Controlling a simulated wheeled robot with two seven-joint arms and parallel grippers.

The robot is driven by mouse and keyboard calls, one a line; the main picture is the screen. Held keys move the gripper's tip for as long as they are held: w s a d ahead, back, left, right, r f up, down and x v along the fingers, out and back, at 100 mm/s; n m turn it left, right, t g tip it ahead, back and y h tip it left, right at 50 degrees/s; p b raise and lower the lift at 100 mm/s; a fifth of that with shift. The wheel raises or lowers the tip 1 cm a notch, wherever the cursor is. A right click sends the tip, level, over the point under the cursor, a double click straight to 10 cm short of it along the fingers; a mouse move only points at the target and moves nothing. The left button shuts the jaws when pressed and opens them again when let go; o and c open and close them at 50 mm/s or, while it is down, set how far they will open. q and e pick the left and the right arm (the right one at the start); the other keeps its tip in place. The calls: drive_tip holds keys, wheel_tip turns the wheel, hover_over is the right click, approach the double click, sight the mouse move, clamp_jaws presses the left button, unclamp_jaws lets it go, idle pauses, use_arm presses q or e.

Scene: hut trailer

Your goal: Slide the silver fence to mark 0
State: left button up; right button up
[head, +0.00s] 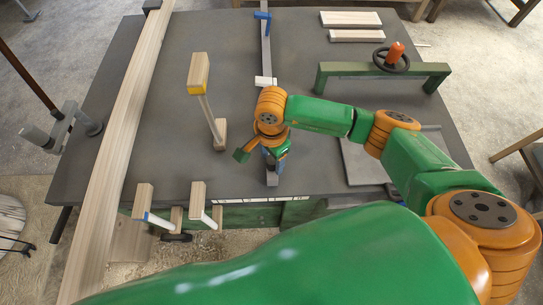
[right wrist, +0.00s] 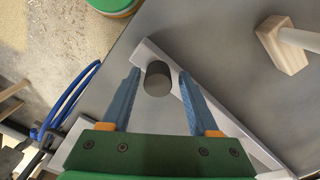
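The silver fence (head: 266,48) is a long narrow grey bar running from the far edge of the dark table to its front edge. Its near end lies by a pale scale strip (head: 265,199) with dark ticks; the numbers are too small to read. In the right wrist view the fence (right wrist: 238,128) runs diagonally and carries a dark round knob (right wrist: 158,80). My right gripper (head: 272,160) is over the near end of the fence. Its blue fingers (right wrist: 158,98) are open, one on each side of the knob, with visible gaps. My left gripper is out of view.
A long wooden board (head: 125,115) lies along the left side. A green bridge with a handwheel (head: 391,62) and planks (head: 350,19) are at the right.

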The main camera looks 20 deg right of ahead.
drive_tip(key=shift+s+r, duration=0.1)
drive_tip(key=shift+s, duration=0.05)
clamp_jaws()
idle(1.0)
